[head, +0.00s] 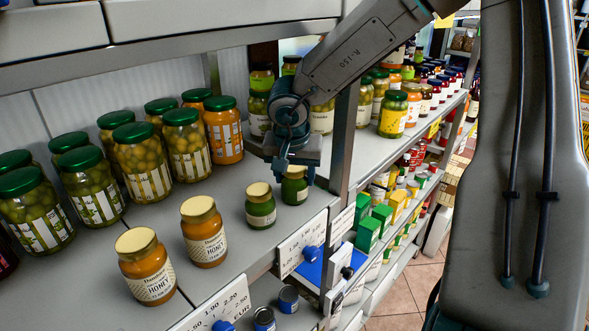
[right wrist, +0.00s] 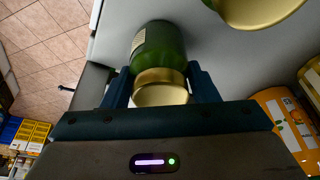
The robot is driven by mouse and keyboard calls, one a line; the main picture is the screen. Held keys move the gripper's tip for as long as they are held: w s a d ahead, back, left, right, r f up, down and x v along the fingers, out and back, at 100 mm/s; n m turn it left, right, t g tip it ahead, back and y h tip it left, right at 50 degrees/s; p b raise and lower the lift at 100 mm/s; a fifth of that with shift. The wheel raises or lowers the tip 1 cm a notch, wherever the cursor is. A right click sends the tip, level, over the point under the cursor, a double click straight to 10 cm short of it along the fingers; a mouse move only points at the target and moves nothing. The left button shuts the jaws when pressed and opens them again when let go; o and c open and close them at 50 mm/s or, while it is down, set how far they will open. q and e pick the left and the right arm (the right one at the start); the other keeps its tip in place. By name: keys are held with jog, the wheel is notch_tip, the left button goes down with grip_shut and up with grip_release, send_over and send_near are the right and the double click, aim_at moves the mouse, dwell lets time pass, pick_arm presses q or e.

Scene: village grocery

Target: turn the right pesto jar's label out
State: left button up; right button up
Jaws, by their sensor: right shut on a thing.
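The right pesto jar (head: 294,190) is a small green jar with a gold lid, standing near the shelf's right end. Its side facing the head camera looks plain green. My right gripper (head: 295,175) comes down from above and is shut on it near the lid. In the right wrist view the right gripper (right wrist: 160,82) has one finger on each side of this jar (right wrist: 160,48), and a pale label edge shows at the jar's left. The left pesto jar (head: 261,210) stands close beside it with a pale label facing out. My left gripper is not in view.
Two honey jars (head: 204,236) stand further left near the shelf's front edge. Large green-lidded jars (head: 185,145) and an orange jar (head: 223,135) stand behind. A metal upright (head: 345,130) rises just right of the held jar. Price cards (head: 300,247) line the front edge.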

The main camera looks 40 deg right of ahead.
jog(key=o, duration=1.4)
jog(key=shift+r, duration=0.1)
